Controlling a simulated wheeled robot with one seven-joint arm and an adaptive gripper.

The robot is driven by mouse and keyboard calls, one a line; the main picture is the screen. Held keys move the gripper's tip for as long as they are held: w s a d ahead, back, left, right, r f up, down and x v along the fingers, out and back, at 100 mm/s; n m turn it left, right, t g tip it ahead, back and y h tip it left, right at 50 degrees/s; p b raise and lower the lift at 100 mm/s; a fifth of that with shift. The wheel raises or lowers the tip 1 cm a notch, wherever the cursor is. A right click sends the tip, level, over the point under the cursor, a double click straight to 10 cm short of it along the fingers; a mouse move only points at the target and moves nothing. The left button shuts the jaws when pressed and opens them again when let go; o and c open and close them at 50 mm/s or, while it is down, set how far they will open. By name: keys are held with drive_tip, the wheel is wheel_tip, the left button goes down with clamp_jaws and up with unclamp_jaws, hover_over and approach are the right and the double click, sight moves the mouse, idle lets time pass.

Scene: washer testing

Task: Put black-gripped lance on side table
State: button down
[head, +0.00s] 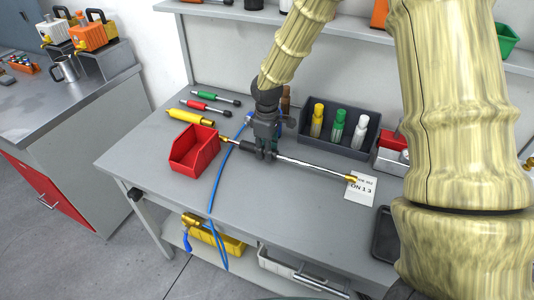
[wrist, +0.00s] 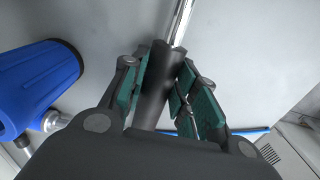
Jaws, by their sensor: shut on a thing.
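The black-gripped lance is a long silver tube (head: 315,166) with a black grip and a brass tip. It lies across the middle of the grey workbench, with the tip over a white printed card (head: 360,188). My gripper (head: 265,153) is shut on the black grip. In the wrist view, the green-padded fingers of my gripper (wrist: 165,90) sit on both sides of the black grip (wrist: 155,85), and the silver tube (wrist: 180,22) runs out beyond it. I cannot tell whether the lance touches the bench. A steel-topped side table (head: 45,110) stands at the left.
A red bin (head: 194,149) and a blue hose (head: 221,180) are left of my gripper. A dark tray (head: 338,137) of bottles stands behind the lance. Colored-grip tools lie at the back left. Orange and white devices, a steel mug (head: 66,69) occupy the side table's back; its front is clear.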

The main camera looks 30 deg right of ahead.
drive_tip(key=shift+f, duration=1)
drive_tip(key=shift+f, duration=0.1)
drive_tip(key=c, duration=1.1)
unclamp_jaws()
wheel_tip(320, 180, up, 12)
drive_tip(key=shift+r+b, duration=0.15)
drive_tip(key=shift+b, duration=0.55)
